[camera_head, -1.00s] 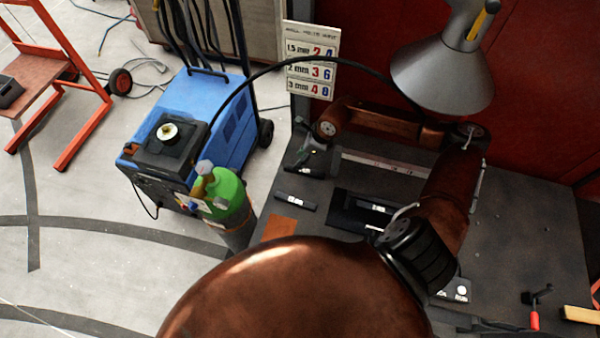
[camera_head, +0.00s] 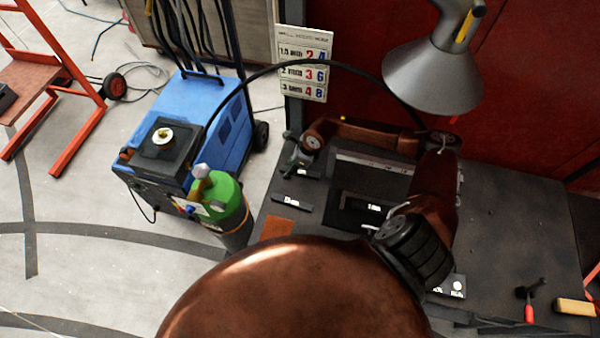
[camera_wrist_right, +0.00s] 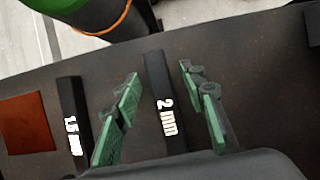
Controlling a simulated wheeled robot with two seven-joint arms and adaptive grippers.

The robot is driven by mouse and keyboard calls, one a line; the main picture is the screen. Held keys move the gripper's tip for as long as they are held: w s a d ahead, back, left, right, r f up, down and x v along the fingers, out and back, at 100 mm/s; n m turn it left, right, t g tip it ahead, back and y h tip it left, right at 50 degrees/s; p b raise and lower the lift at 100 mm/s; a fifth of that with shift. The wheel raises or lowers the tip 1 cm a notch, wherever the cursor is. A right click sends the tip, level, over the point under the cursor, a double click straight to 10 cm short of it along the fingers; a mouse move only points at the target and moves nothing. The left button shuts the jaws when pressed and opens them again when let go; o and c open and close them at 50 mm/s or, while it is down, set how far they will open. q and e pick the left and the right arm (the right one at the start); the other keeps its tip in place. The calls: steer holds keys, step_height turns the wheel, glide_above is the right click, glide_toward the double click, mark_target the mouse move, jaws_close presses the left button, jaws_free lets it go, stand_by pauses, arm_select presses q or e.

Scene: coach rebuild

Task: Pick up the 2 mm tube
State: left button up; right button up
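The 2 mm tube (camera_wrist_right: 163,100) is a dark bar with a white "2 mm" label, lying on the dark bench. In the right wrist view it lies between the green fingers of my right gripper (camera_wrist_right: 160,76), which is open, with a gap on both sides. How high the fingers are above it I cannot tell. In the head view my right gripper (camera_head: 297,160) is over the bench's left part, and the 2 mm tube (camera_head: 308,174) is partly hidden there. My left gripper is not in view.
The 1.5 mm tube (camera_wrist_right: 73,115) lies left of the 2 mm tube, beside a brown-orange square (camera_wrist_right: 27,123). A green-topped cylinder (camera_head: 221,198) and blue machine (camera_head: 215,110) stand left of the bench. A lamp (camera_head: 433,75) hangs above its back.

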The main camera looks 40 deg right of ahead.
steer(key=shift+c, duration=0.4)
jaws_close()
stand_by(0.4)
